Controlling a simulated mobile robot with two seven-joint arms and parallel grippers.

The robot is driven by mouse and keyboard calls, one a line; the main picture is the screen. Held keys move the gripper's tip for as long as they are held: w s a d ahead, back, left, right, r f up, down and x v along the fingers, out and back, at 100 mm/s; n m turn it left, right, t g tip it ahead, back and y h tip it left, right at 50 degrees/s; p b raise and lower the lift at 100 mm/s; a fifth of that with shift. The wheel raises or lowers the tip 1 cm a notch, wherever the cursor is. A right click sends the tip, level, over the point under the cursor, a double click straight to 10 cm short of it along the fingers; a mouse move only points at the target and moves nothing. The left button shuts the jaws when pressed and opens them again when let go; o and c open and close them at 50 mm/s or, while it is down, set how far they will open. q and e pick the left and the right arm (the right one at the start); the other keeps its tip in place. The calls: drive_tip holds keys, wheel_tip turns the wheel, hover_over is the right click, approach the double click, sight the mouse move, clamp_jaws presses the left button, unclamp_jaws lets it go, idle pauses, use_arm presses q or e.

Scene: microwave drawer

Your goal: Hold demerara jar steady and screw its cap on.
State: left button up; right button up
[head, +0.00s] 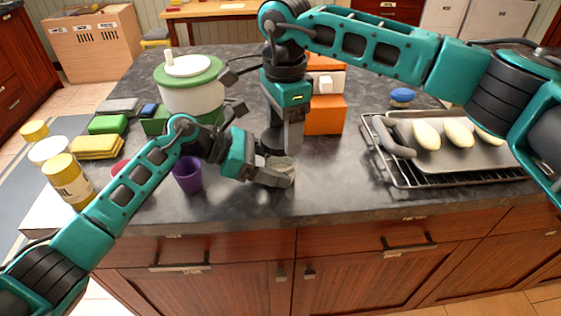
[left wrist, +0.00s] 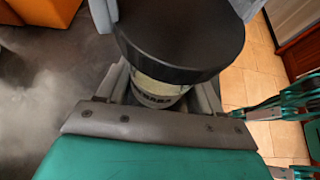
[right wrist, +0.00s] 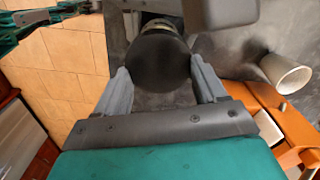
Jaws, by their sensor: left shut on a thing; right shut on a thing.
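The demerara jar (left wrist: 157,92) is a clear jar with a printed label, standing near the counter's front edge; it shows small in the head view (head: 284,166). My left gripper (head: 279,177) is shut around the jar's body from the left. The wide black cap (left wrist: 182,38) sits over the jar's mouth and hides its rim; how far it is threaded cannot be told. My right gripper (head: 279,148) comes down from above, shut on the cap, whose round top shows between its fingers in the right wrist view (right wrist: 158,62).
A purple cup (head: 187,174) stands left of the jar, close to my left arm. Orange boxes (head: 325,114) and a green-and-white pot (head: 190,92) stand behind. A tray on a rack (head: 470,157) is at right. Sponges (head: 97,147) and yellow-lidded jars (head: 68,181) are at left.

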drive_tip(key=m, duration=0.4)
drive_tip(key=shift+w, duration=0.1)
drive_tip(key=m, duration=0.5)
drive_tip(key=shift+w, duration=0.1)
drive_tip(key=m, duration=0.4)
drive_tip(key=shift+d+r, duration=0.1)
drive_tip(key=m, duration=0.4)
drive_tip(key=shift+w+m, duration=0.1)
drive_tip(key=shift+m, duration=0.3)
drive_tip(key=o, duration=1.1)
drive_tip(key=shift+s, duration=0.2)
